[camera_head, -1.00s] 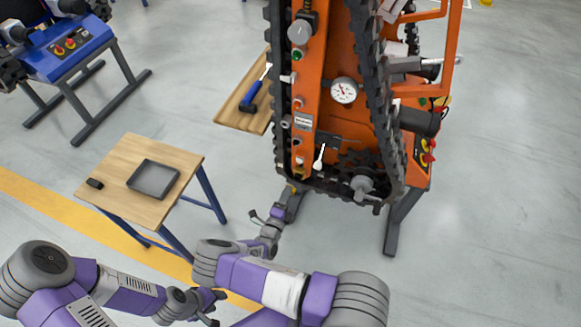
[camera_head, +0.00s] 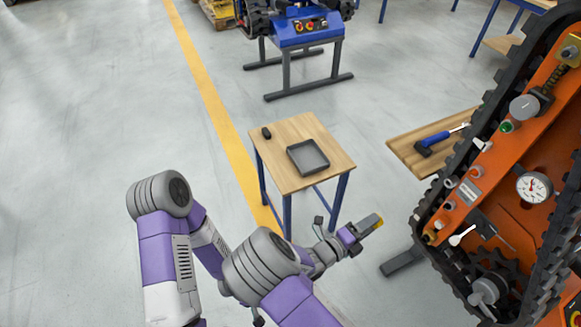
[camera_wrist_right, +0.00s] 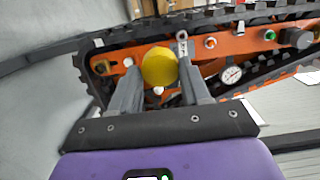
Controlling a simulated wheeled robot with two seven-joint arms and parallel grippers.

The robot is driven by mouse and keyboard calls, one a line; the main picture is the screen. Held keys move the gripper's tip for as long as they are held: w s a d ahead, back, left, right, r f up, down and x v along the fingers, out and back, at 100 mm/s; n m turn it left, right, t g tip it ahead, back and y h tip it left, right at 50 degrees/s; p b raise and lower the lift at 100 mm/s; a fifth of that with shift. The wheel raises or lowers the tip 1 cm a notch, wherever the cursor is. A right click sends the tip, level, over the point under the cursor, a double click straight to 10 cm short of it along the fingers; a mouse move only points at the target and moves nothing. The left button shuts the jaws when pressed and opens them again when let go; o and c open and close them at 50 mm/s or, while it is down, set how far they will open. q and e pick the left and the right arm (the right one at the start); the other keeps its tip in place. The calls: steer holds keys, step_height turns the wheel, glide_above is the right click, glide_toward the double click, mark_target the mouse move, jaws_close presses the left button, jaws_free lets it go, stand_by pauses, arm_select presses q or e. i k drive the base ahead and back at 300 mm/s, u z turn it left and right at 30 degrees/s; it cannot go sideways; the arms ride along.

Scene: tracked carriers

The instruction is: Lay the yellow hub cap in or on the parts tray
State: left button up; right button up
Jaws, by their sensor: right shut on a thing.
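The yellow hub cap (camera_head: 371,223) is at the tip of my right gripper (camera_head: 363,228), in the air to the right of the small wooden table. In the right wrist view the round yellow cap (camera_wrist_right: 159,68) sits between the two fingers of my right gripper (camera_wrist_right: 158,78), which is shut on it. The grey, square, shallow parts tray (camera_head: 316,167) lies on the table and looks empty. It is left of and beyond my right gripper in the head view. My left arm comes in from the left; its gripper is hidden behind my right arm.
The wooden table (camera_head: 285,182) has blue legs and a small black object (camera_head: 266,133) at its far left corner. The orange tracked carrier (camera_head: 549,193) stands close at the right. A wooden shelf (camera_head: 405,146) beside it holds a blue-handled tool (camera_head: 437,139). Floor at the left is clear.

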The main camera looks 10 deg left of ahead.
mark_target(303, 153)
steer(key=u, duration=0.85)
steer(key=k, duration=1.1)
steer(key=u, duration=1.05)
steer(key=i, duration=0.9)
steer(key=z, duration=0.7)
steer(key=i, duration=1.15)
steer(key=z, duration=1.45)
steer(key=i, duration=0.4)
steer(key=z, duration=0.5)
